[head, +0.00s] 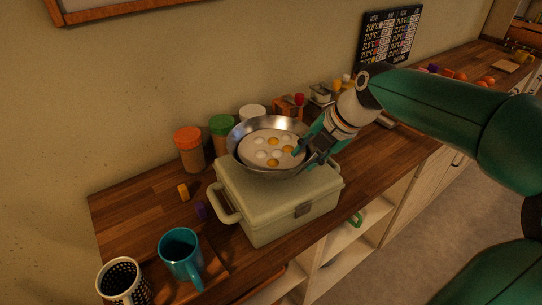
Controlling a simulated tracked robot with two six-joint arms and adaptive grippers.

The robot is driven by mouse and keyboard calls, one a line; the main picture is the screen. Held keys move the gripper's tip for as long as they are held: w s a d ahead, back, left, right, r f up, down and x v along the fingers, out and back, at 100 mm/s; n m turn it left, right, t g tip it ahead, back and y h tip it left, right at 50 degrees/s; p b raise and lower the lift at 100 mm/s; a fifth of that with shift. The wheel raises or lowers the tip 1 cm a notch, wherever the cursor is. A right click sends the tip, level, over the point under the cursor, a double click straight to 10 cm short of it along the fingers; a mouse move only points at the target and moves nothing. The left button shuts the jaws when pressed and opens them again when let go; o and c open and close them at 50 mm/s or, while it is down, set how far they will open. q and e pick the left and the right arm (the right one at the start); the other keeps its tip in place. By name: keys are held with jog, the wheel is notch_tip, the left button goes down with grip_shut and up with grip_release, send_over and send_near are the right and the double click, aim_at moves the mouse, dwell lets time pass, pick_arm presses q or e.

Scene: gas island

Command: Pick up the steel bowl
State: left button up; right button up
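The steel bowl (240,155) is on or just above the lid of a pale green box (255,207); I cannot tell whether its base touches. It is round and shiny, with a pale inside that carries several white and orange-yellow round items (273,162). My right gripper (312,157) comes in from the right and is at the bowl's right rim, with its teal fingers around the edge. Whether they are closed on the rim is not clear. My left gripper is not in view.
Jars with orange (187,135), green (221,124) and white lids stand behind the box by the wall. A teal mug (181,257) and a perforated holder (123,284) are at the front left. A black board (391,36) stands at the back.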

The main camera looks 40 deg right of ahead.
jog(key=shift+s+p+x, duration=0.2)
jog(key=shift+p+x, duration=0.15)
jog(key=shift+x, duration=2)
jog(key=shift+d+f, duration=0.15)
grip_shut()
